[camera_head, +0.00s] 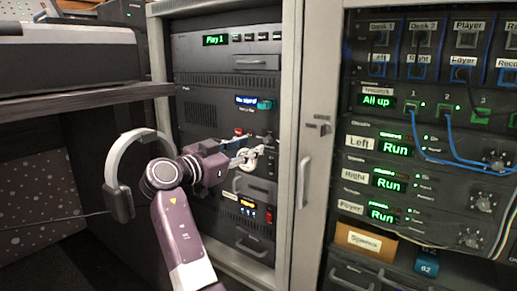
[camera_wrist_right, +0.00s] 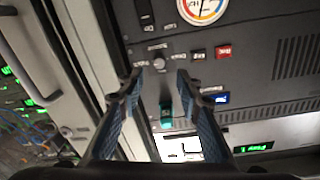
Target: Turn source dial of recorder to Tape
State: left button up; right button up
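The recorder panel (camera_wrist_right: 240,75) shows upside down in the right wrist view. A small round knob (camera_wrist_right: 159,64) with white labels around it lies between and just beyond the fingertips; it looks like the source dial, but its labels are too blurred to read. My right gripper (camera_wrist_right: 160,73) is open, its two blue-grey fingers apart on either side of the knob, with no clear contact. In the head view my right gripper (camera_head: 247,158) is in front of the recorder and hides part of it. My left gripper is not in view.
A red button (camera_wrist_right: 223,51), a blue display (camera_wrist_right: 215,98) and a teal knob (camera_wrist_right: 166,112) are close by on the rack. A round meter (camera_wrist_right: 200,10) is beyond the knob. Headphones (camera_head: 120,175) hang left; a cabinet door frame (camera_head: 303,130) stands right of the rack.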

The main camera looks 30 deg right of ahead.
aim_at(266, 140)
jog(key=b+x, duration=0.3)
jog(key=x, duration=0.2)
jog(key=shift+d+f, duration=0.2)
jog(key=shift+w+d+r, duration=0.15)
jog(key=shift+w+d, duration=0.1)
jog(key=shift+d, duration=0.3)
grip_shut()
